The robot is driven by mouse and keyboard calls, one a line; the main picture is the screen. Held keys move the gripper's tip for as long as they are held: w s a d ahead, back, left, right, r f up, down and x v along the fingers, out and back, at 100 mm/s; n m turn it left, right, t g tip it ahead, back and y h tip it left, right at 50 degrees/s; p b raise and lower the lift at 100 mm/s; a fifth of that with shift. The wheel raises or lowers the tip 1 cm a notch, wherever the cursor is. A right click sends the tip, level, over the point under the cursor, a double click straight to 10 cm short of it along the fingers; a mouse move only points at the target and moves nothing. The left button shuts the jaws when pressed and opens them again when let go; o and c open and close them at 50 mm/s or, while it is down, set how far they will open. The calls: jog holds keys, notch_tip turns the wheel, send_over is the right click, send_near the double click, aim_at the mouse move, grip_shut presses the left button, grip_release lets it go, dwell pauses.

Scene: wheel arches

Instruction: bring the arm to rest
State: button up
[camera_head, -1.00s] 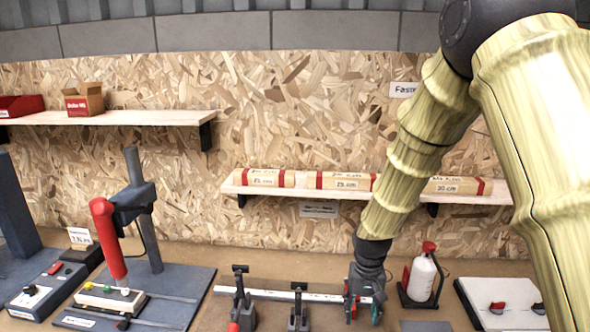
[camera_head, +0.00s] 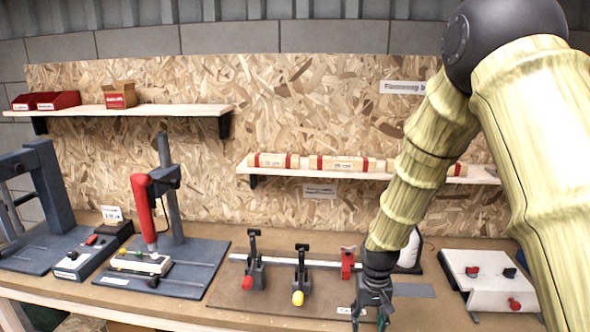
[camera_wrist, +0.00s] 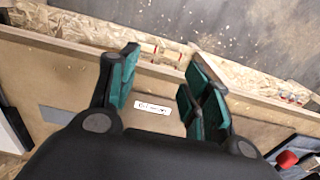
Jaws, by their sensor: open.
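My gripper (camera_head: 371,308) hangs at the end of my arm over the front part of the workbench (camera_head: 235,309), pointing down. In the wrist view my gripper (camera_wrist: 166,65) shows two dark green fingers standing apart, with nothing between them. A small white label (camera_wrist: 153,107) lies on the wood below the fingers. My wrist partly hides the bottle (camera_head: 410,251) behind it.
Toggle clamps, one with a red tip (camera_head: 247,283) and one with a yellow tip (camera_head: 298,298), stand left of my gripper. A white box with red knobs (camera_head: 500,275) is at right. A shelf with wooden blocks (camera_head: 336,163) hangs behind.

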jog(key=s+f+b, duration=0.2)
jog(key=s+f, duration=0.5)
jog(key=f, duration=0.6)
jog(key=s+d+f+b, duration=0.1)
jog(key=s+f, duration=0.5)
jog(key=s, duration=0.4)
jog(key=s+d+f+b, duration=0.1)
jog(key=s+f, duration=0.6)
jog(key=s, duration=0.2)
jog(key=s+d+f+n+b, duration=0.1)
jog(key=s+f, duration=0.6)
jog(key=s, duration=0.3)
jog(key=shift+s+d+b, duration=0.35)
jog(key=shift+d, duration=0.05)
